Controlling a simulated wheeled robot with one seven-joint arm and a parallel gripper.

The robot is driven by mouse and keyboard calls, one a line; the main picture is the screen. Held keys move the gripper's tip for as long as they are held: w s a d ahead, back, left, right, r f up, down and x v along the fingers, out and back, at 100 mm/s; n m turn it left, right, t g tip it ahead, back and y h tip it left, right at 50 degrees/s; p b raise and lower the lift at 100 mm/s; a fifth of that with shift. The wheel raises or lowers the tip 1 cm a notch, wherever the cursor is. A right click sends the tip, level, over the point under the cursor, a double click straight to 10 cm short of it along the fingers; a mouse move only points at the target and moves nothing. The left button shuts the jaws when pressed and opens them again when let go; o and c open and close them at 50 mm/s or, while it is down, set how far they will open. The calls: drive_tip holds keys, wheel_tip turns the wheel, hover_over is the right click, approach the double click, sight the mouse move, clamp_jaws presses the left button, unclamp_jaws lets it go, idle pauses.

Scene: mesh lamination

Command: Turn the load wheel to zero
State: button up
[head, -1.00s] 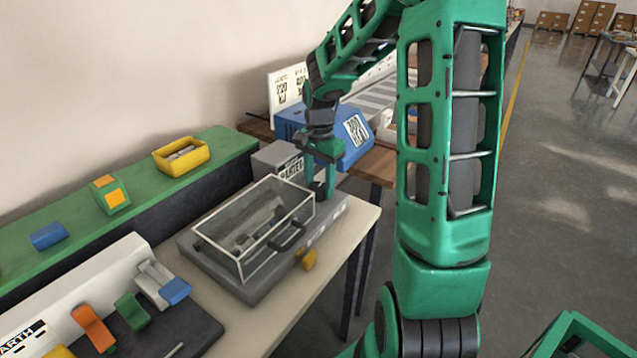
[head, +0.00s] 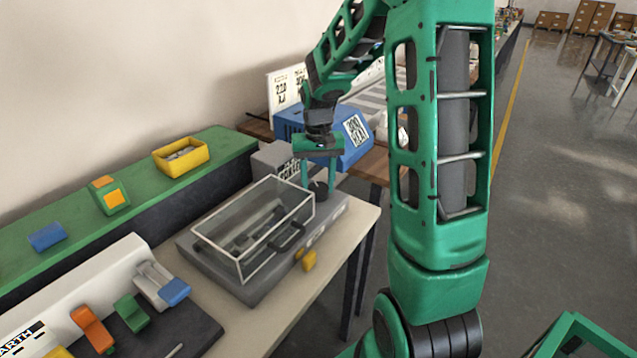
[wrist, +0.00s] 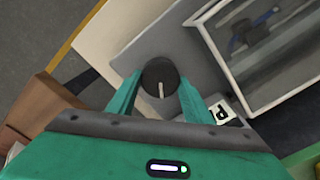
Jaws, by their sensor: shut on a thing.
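The load wheel is a dark round knob (wrist: 160,78) with a pale pointer line, seen from above in the wrist view. In the head view the knob (head: 319,188) sits on the right end of the grey machine base (head: 262,288). My gripper (head: 318,185) points down over it. In the wrist view my gripper (wrist: 158,85) has one green finger on each side of the knob and is shut on it. The pale line runs from about the knob's middle toward my palm. Any scale marks around the knob cannot be made out.
A clear-lidded case (head: 255,225) with a black handle stands left of the knob on the machine. A grey labelled box (head: 275,160) and a blue box (head: 355,140) stand behind. A yellow knob (head: 309,260) is on the machine's front.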

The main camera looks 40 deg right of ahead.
drive_tip(key=n, duration=0.3)
drive_tip(key=shift+w+a+r+n, duration=0.2)
drive_tip(key=shift+w+a+n, duration=0.1)
drive_tip(key=shift+w+n, duration=0.1)
drive_tip(key=shift+s+n, duration=0.1)
drive_tip(key=shift+n, duration=1.4)
drive_tip(key=shift+d+f, duration=0.1)
drive_tip(key=shift+s, duration=0.1)
drive_tip(key=o, duration=1.1)
drive_tip(key=shift+c, duration=0.2)
drive_tip(key=shift+d, duration=0.1)
